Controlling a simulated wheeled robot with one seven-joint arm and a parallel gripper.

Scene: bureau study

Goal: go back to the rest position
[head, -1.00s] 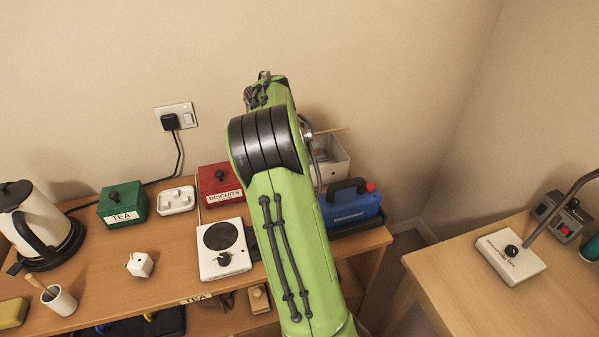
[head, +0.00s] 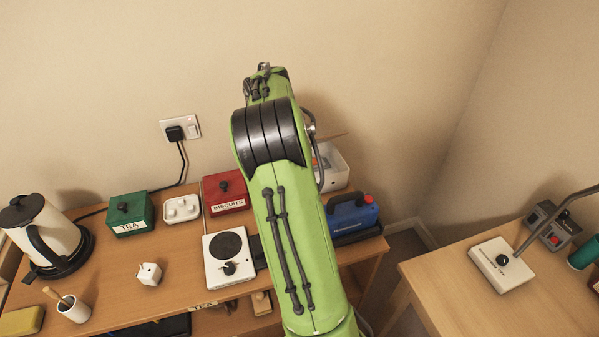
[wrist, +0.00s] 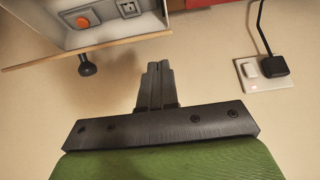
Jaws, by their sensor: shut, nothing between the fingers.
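My gripper (wrist: 155,85) shows in the wrist view with its two dark fingers together and nothing between them. It is in front of the plain wall, apart from any object I can see. In the head view my green arm rises through the middle of the picture and hides the gripper.
A white open box (head: 331,168) and a blue case (head: 353,215) stand right of my arm. A white hotplate (head: 228,257), red biscuit tin (head: 226,190), green tea tin (head: 131,213) and kettle (head: 45,235) stand left. A second desk (head: 470,310) is at right, across a gap.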

